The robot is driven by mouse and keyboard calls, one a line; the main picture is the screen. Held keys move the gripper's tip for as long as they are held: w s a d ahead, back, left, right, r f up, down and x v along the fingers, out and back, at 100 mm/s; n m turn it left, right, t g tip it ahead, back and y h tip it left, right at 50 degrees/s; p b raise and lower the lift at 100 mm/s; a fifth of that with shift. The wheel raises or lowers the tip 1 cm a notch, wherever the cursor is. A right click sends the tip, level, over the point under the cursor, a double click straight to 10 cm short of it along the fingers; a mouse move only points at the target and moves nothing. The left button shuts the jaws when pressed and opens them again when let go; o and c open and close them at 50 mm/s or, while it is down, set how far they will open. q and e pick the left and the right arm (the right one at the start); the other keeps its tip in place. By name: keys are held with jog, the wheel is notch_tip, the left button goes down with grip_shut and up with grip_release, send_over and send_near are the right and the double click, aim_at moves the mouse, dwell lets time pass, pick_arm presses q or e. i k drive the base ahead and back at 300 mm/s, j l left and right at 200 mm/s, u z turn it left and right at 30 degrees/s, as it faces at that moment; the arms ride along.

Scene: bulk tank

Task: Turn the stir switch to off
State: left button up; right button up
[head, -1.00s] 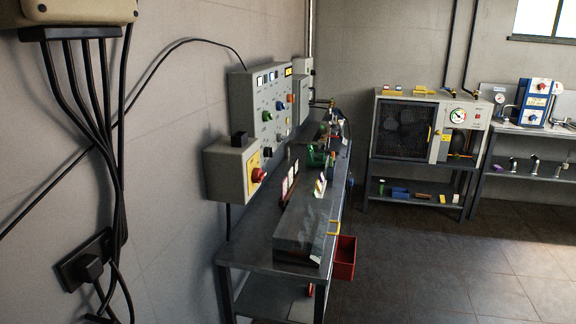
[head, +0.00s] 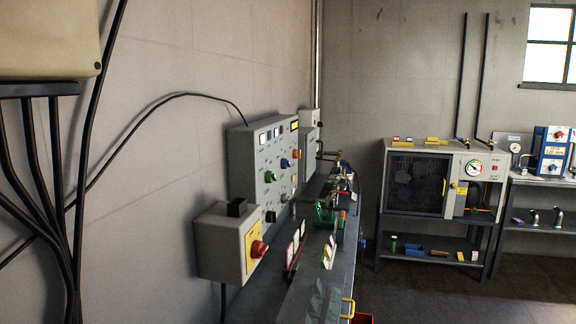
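A grey control panel (head: 262,150) stands on the wall side of a long workbench, seen at a steep angle. It carries several small switches and knobs, among them a green knob (head: 270,177), a blue knob (head: 285,163) and a red-orange knob (head: 296,154). The labels are too small to read, so I cannot tell which one is the stir switch or how it is set. A grey box with a yellow plate and a red knob (head: 259,249) is mounted nearer to me. Neither of my grippers shows in the head view.
The dark workbench (head: 318,290) runs away from me along the left wall, with cards and a green device (head: 324,214) on it. A compressor-like unit (head: 445,185) stands on a shelf at the back right. Black cables (head: 50,180) hang at the near left. Dark floor is open on the right.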

aim_at(286, 163)
jog(key=i+l+z, duration=0.15)
jog(key=i+l, duration=0.85)
jog(key=l, duration=0.3)
jog(key=i+l+z, duration=0.2)
jog(key=i+l, duration=0.85)
jog(key=l, duration=0.1)
